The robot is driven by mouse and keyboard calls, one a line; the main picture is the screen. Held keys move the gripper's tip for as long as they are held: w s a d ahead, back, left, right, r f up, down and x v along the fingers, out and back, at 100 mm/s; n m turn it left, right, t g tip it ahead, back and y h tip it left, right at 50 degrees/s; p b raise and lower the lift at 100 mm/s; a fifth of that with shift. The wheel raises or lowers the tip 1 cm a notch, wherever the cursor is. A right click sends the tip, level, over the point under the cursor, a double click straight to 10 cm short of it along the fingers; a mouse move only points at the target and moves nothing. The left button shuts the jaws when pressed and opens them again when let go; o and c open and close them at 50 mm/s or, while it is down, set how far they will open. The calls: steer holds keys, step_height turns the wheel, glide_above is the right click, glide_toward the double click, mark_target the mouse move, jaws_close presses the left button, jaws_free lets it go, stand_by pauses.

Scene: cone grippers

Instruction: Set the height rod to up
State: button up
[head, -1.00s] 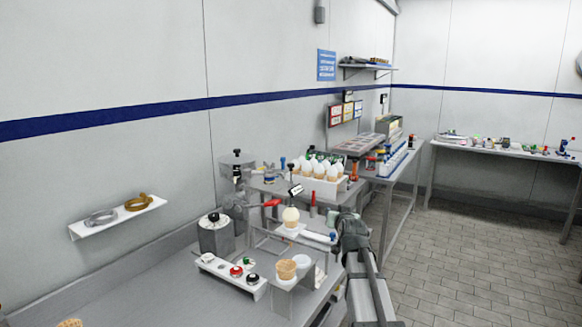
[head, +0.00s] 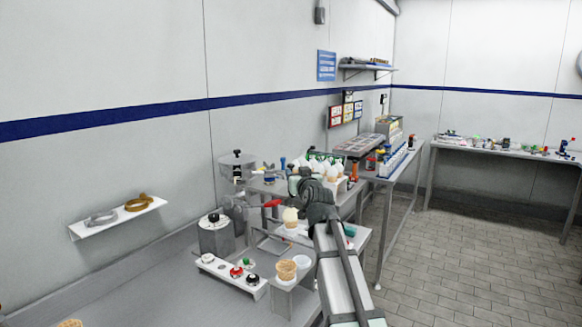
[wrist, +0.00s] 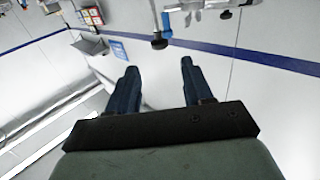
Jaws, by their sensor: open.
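My gripper is open and empty; it reaches up at the middle of the head view (head: 293,181), and its two dark blue fingers point toward the wall in the wrist view (wrist: 157,78). No part is clearly marked as the height rod. A grey stand with a black knob on top (head: 237,162) is against the wall, left of my gripper. A small blue-and-grey fitting (head: 268,175) lies between them. In the wrist view, a dark blue knob on a short stem (wrist: 159,41) shows beyond the fingertips, apart from them. I cannot tell which fitting it is.
Below my gripper stand a cone with a cream scoop (head: 290,216), a red handle (head: 272,203) and a waffle cup (head: 286,269). A white block of several cones (head: 341,185) is partly hidden behind my gripper.

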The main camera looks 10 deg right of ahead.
mark_target(292, 166)
steer(key=w, duration=1)
jaws_close()
stand_by(0.4)
